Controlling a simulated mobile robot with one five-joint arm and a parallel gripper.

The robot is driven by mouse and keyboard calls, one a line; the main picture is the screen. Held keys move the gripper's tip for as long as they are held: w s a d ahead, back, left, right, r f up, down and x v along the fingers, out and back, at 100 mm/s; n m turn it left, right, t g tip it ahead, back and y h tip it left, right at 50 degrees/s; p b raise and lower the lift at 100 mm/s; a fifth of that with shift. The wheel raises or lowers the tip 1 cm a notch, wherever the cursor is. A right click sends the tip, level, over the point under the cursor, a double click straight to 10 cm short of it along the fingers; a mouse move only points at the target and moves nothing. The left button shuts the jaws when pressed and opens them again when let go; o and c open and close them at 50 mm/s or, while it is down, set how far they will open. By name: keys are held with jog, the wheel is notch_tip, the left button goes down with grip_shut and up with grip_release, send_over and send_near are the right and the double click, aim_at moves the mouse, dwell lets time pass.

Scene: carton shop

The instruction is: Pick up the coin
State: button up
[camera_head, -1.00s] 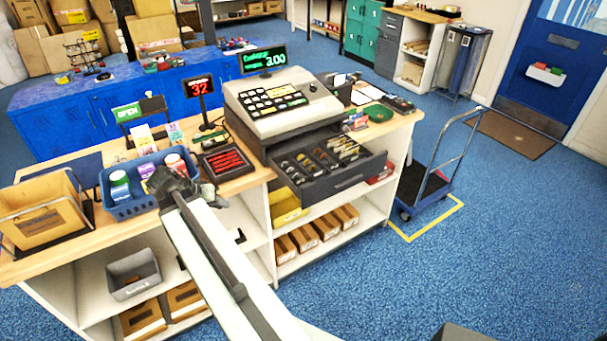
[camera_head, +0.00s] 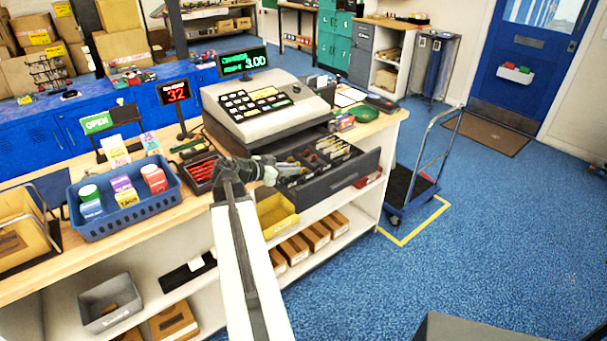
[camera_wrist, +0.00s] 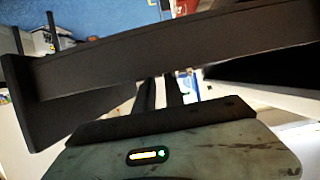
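The cash register (camera_head: 265,105) stands on the counter with its dark drawer (camera_head: 345,178) pulled out. The drawer has compartments holding small brownish and yellowish pieces; I cannot make out a single coin among them. My gripper (camera_head: 268,171) is at the drawer's left front end, overlapping its left compartments in the head view. In the wrist view, two dark finger bars (camera_wrist: 160,92) show close together with a narrow light gap, and a dark drawer-like wall crosses in front. The fingertips are hidden, and no held object is visible.
A blue basket (camera_head: 125,215) with small bottles and boxes is left of my arm. A small dark tray with red items (camera_head: 200,172) lies beside the register. A cart (camera_head: 410,190) stands on the floor.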

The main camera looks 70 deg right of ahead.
jog(key=b+x, duration=0.1)
jog(key=x, duration=0.3)
jog(key=shift+d+f, duration=0.1)
jog(key=shift+d, duration=0.15)
grip_shut()
notch_tip(320, 180, up, 10)
jog(key=p, duration=0.9)
jog(key=shift+p, duration=0.4)
